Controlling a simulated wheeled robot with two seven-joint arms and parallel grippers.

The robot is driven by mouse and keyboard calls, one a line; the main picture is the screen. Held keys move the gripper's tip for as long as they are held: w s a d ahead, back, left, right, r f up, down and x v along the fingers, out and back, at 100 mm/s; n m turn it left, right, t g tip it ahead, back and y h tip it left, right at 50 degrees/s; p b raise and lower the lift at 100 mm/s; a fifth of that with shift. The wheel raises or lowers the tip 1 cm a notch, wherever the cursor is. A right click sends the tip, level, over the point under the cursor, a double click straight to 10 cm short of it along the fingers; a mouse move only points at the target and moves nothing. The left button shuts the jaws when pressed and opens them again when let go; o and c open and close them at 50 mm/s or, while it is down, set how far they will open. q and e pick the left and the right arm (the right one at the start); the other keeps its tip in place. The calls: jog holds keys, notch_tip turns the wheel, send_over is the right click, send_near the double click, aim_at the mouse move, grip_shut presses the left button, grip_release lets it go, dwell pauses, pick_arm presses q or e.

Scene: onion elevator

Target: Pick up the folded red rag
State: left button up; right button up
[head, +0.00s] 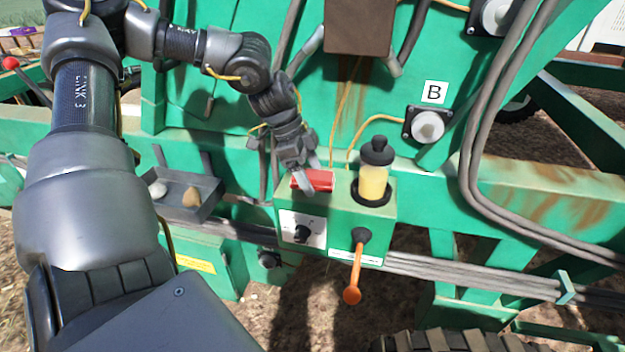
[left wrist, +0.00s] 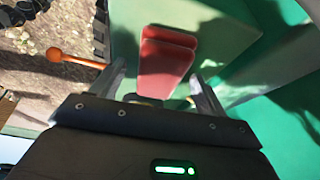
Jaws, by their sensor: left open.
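The folded red rag (head: 318,180) lies on top of a green box (head: 345,219) in the head view. My left gripper (head: 311,179) is open at the rag, with its fingers reaching down around it. In the left wrist view the rag (left wrist: 166,60) shows as a folded red block ahead of the open jaws (left wrist: 160,82), between the lines of the two fingers. I cannot tell whether the fingers touch it. My right gripper is not in view.
A yellow lamp or jar with a black cap (head: 373,178) stands on the same box, right of the rag. An orange-knobbed lever (head: 353,280) hangs from its front. A dark tray (head: 187,196) with lumps is at left. Grey cables (head: 476,150) run at right.

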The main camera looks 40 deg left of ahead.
pick_arm(q)
jog(key=shift+f+b, duration=0.2)
jog(key=shift+b, duration=0.1)
jog(key=shift+c, duration=0.3)
jog(key=c, duration=1.1)
jog(key=shift+r, duration=0.1)
